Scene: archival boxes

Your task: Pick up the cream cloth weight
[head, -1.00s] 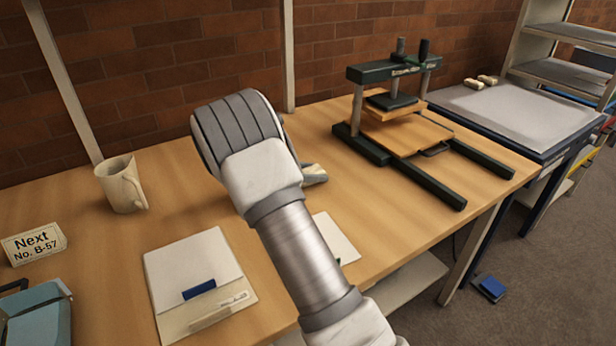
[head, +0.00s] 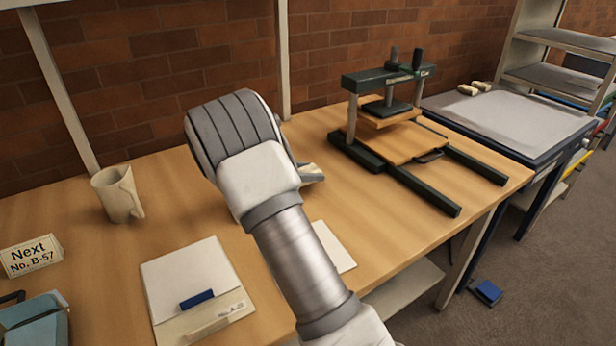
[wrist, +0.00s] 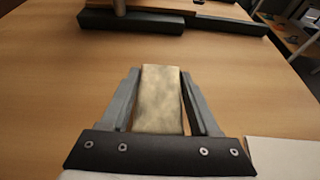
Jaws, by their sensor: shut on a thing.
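The cream cloth weight (wrist: 159,100) is a pale, mottled block in the middle of the wrist view. My gripper (wrist: 160,72) is shut on it, with one grey finger along each side. In the head view my own arm hides most of the gripper and the weight. Only a small grey and cream part shows to the right of the wrist, above the wooden table (head: 390,215). I cannot tell how far the weight is from the tabletop.
A dark green press (head: 390,75) stands at the back right. A mug (head: 118,194), a "Next No. B-57" sign (head: 31,256) and a folder with a blue piece (head: 190,270) are on the left.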

